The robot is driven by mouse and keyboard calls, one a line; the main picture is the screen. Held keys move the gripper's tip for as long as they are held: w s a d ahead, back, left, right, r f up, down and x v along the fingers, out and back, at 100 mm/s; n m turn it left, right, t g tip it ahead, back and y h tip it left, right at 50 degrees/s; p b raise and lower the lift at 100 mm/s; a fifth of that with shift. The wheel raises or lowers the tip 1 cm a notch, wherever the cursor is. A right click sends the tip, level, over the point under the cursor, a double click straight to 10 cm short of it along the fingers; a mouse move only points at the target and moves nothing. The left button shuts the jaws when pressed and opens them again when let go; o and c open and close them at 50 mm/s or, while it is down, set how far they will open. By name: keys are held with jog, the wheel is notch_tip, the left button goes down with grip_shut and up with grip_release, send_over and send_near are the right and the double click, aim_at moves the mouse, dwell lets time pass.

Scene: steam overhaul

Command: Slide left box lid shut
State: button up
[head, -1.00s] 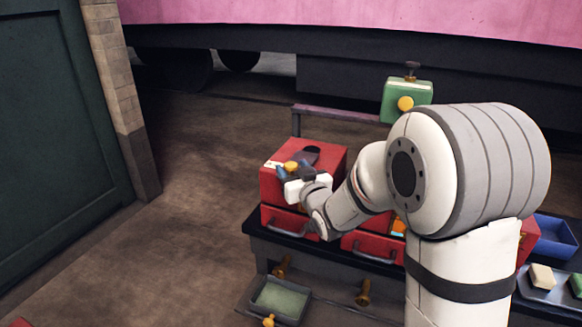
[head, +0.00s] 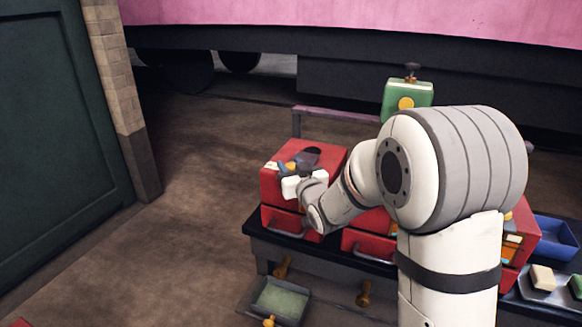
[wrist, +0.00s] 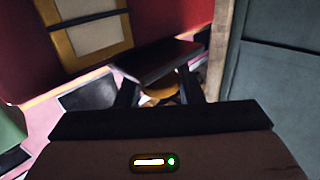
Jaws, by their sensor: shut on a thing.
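The left red box (head: 330,166) stands on the bench at the centre of the head view, with a drawer in its front. My gripper (head: 290,168) is at the left part of its top. In the wrist view, my gripper (wrist: 160,94) has its two dark fingers on either side of a yellow knob (wrist: 157,91) and is shut on it. A dark flat slab (wrist: 165,58) lies just beyond the knob. A dark patch shows on the box top behind my gripper. My wrist and fingers hide much of the top, so I cannot tell how far the lid is open.
More red boxes (head: 368,245) stand to the right, partly behind my arm. A green case (head: 408,92) stands at the back. A blue tray (head: 556,238) is at the far right. An open tray-like drawer (head: 262,310) juts out below the bench.

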aim_at(301, 155)
grip_shut()
jog(key=w, duration=0.2)
jog(key=w+d+b, duration=0.1)
jog(key=w, duration=0.1)
jog(key=w+d, duration=0.1)
jog(key=w, duration=0.1)
jog(key=shift+b, duration=0.35)
jog(key=shift+w+d, duration=0.2)
jog(key=shift+r, duration=0.15)
jog(key=o, duration=0.6)
grip_release()
jog(key=shift+o, duration=1.4)
jog(key=shift+w, duration=0.15)
jog(key=shift+o, duration=0.2)
